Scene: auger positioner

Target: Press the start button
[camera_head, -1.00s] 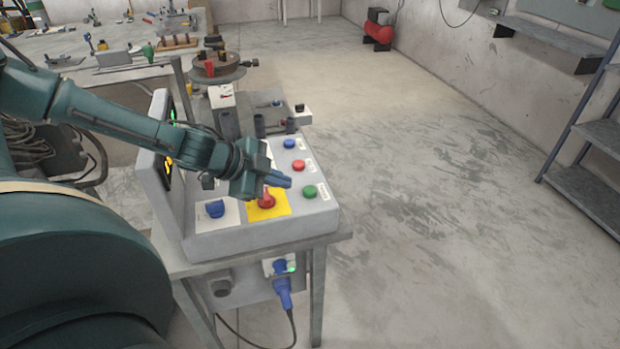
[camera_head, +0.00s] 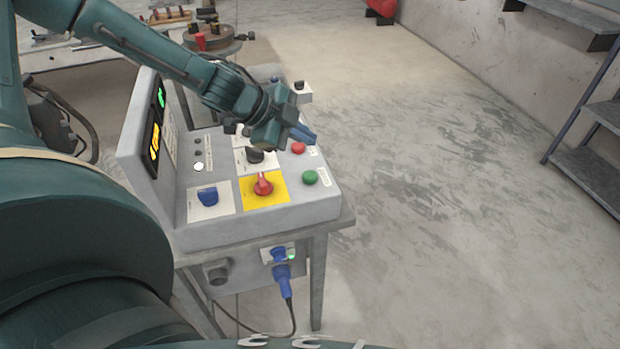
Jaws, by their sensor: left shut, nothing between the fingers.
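The control box (camera_head: 300,210) has a sloped top with a green button (camera_head: 310,177) at its right front and a red button (camera_head: 298,148) behind it. Each has a small white label whose text is too small to read. My left gripper (camera_head: 303,133) reaches over the box from the left, with its blue fingers closed together and empty. In the picture its tips lie just above the red button, apart from the green one. The blue button behind the red one is hidden by the gripper. My right gripper is not in view.
A red rotary knob (camera_head: 263,185) on a yellow plate and a blue switch (camera_head: 208,195) sit at the box's front. A display panel (camera_head: 148,140) rises on the left. A blue plug (camera_head: 282,275) hangs below. Open floor lies to the right.

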